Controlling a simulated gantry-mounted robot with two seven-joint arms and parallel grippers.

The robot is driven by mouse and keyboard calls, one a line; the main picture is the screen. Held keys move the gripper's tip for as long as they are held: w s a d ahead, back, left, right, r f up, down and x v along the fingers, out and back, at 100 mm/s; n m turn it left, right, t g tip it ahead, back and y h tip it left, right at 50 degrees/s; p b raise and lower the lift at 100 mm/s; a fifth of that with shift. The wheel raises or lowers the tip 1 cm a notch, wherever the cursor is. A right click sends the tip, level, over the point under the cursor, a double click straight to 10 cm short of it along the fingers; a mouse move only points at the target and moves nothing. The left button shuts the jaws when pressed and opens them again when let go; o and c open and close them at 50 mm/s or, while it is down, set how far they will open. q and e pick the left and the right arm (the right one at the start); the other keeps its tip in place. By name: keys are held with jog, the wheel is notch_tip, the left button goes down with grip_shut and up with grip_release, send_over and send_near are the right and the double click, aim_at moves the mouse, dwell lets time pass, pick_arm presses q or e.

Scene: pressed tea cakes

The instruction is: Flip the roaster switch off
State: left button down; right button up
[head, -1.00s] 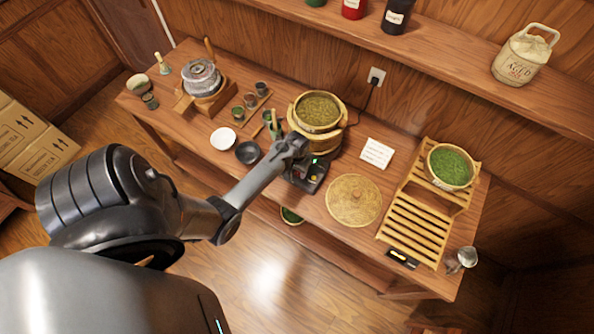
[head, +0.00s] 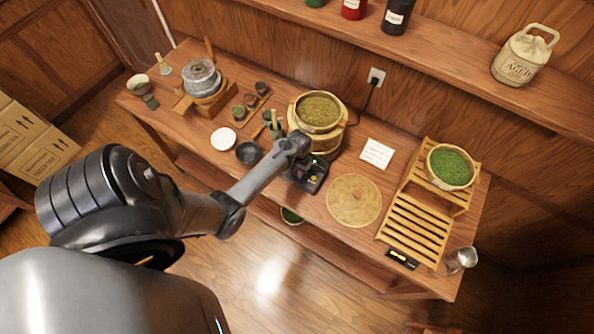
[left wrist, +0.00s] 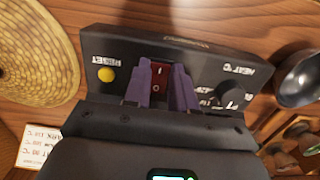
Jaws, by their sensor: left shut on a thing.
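The roaster's black control panel (head: 318,174) is at the front of the table, below the round roaster (head: 318,111) holding tea leaves. My left gripper (head: 305,157) reaches down over this panel, and the arm hides part of it. In the left wrist view, the panel (left wrist: 215,68) fills the middle, with a red rocker switch (left wrist: 159,79) marked with a line and a circle. My left gripper's purple fingers (left wrist: 161,92) are shut on the red switch, one on each side. I cannot tell which way the rocker is tipped. My right gripper is not in view.
A yellow reset button (left wrist: 106,74) and a dark heat knob (left wrist: 229,94) flank the switch on the panel. A round woven lid (head: 354,201) lies right of the panel. A dark bowl (head: 248,152) stands left of my gripper. A note card (head: 376,153) lies behind the lid.

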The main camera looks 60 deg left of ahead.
pick_arm(q)
jog(key=shift+w+a+g+h, duration=0.25)
jog(key=shift+g+h, duration=0.15)
jog(key=shift+g, duration=0.2)
jog(key=shift+g+h+b, duration=0.3)
jog(key=shift+g, duration=0.1)
jog(key=c, duration=0.9)
grip_release()
jog(key=shift+r, duration=0.15)
jog(key=shift+r+p, duration=0.55)
jog(key=shift+p, duration=0.15)
notch_tip(320, 180, up, 3)
jog(key=p, duration=0.3)
jog(key=shift+r, duration=0.1)
jog(key=w+d+r, duration=0.1)
jog(key=d+r, duration=0.1)
jog(key=d, duration=0.1)
jog(key=w+d+r, duration=0.1)
jog(key=d+r, duration=0.1)
jog(key=d, duration=0.2)
jog(key=w+d+r, duration=0.1)
jog(key=d+r, duration=0.1)
jog(key=d, duration=0.2)
jog(key=shift+w+d+r+p, duration=0.1)
jog(key=shift+w+r+p, duration=0.2)
jog(key=shift+p, duration=0.1)
